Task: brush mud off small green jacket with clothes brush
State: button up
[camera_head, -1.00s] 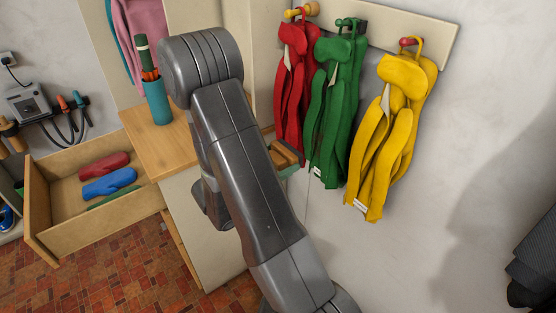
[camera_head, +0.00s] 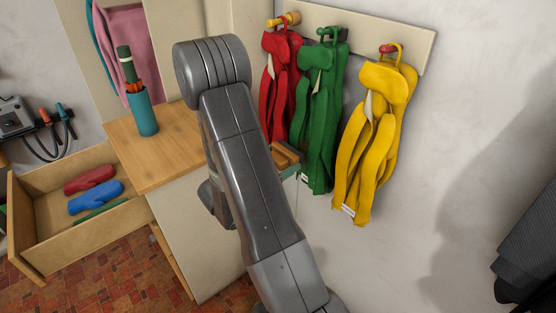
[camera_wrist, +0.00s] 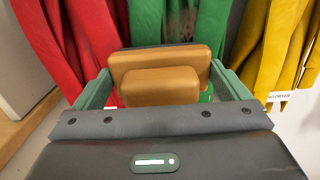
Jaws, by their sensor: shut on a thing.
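The small green jacket (camera_head: 320,115) hangs from a peg between a red and a yellow jacket. It also shows behind the brush in the wrist view (camera_wrist: 147,22). My gripper (camera_wrist: 160,88) is shut on the clothes brush (camera_wrist: 160,70), a brown wooden block held between its two green fingers. In the head view the brush (camera_head: 286,156) is at the lower left edge of the green jacket, in front of the wall. I cannot tell whether it touches the cloth.
The red jacket (camera_head: 280,85) and yellow jacket (camera_head: 374,140) hang close on either side. A wooden-topped cabinet (camera_head: 165,150) with a teal umbrella holder (camera_head: 144,112) stands left. An open drawer (camera_head: 40,215) holds mittens. Dark clothing (camera_head: 530,250) hangs at far right.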

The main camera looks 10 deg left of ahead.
aim_at(282, 152)
jog(key=shift+x, duration=1.2)
dwell(0.3)
jog(key=shift+s+d+b, duration=0.75)
jog(key=shift+s+d, duration=0.55)
jog(key=shift+d, duration=0.15)
jog(key=shift+s+d+b, duration=0.35)
jog(key=shift+s+d, duration=0.15)
jog(key=shift+d, duration=0.3)
jog(key=shift+s+d+b, duration=0.3)
jog(key=shift+s+d, duration=0.25)
jog(key=shift+d, duration=0.25)
jog(key=shift+w+a+r+p, duration=0.3)
jog(key=shift+w+a, duration=0.3)
jog(key=shift+a, duration=0.15)
jog(key=shift+w+a+r+p, duration=0.3)
jog(key=shift+w+a, duration=0.3)
jog(key=shift+a, duration=0.2)
jog(key=shift+w+a+r+p, duration=0.2)
jog(key=shift+w+a+r, duration=0.1)
jog(key=shift+w+a, duration=0.9)
jog(key=shift+a, duration=0.35)
jog(key=shift+r, duration=0.1)
